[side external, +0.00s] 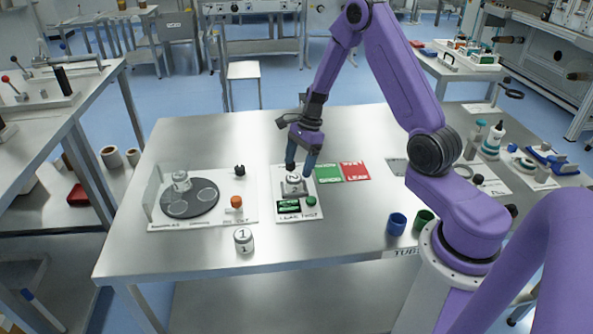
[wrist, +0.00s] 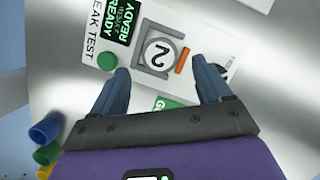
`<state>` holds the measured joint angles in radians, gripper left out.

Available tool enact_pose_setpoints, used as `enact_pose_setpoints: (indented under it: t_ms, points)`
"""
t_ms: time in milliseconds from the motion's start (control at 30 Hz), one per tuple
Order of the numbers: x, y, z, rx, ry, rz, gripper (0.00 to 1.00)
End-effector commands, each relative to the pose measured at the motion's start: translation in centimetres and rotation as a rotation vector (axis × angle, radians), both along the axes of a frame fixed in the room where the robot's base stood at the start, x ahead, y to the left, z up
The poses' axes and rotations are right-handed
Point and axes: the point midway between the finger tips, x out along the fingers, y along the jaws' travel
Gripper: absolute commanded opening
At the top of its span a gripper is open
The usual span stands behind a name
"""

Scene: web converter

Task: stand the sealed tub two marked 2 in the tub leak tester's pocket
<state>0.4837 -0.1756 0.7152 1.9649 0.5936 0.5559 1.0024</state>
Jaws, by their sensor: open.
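The tub marked 2 (wrist: 160,54) has a white lid and stands upright inside the grey square pocket (wrist: 142,60) of the leak tester (side external: 299,215). In the side view the tub (side external: 293,178) shows just under my fingers. My gripper (side external: 301,163) is open, pointing down at the tester. In the wrist view my fingers (wrist: 161,78) are spread wide, with the tub ahead between them and clear of both. An orange bar (wrist: 183,61) lies along one side of the pocket. The tester has a green button (wrist: 107,62) and a green-lettered display reading READY (wrist: 122,22).
A tub marked 1 (side external: 243,240) stands at the table's front. Green and red mats (side external: 355,172) lie right of the tester. Blue and green cups (side external: 397,224) stand near my base.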

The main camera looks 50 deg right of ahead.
Motion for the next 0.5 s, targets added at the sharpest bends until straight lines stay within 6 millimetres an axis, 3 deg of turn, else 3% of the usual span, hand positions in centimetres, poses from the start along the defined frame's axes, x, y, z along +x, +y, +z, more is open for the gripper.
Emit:
enact_pose_setpoints:
  t_ms: [200,500]
  points:
    - [-0.2,-1.3,4.3,-0.002,-0.006,-0.002,0.77]
    - [-0.6,-2.3,7.8,0.0,-0.002,-0.001,0.77]
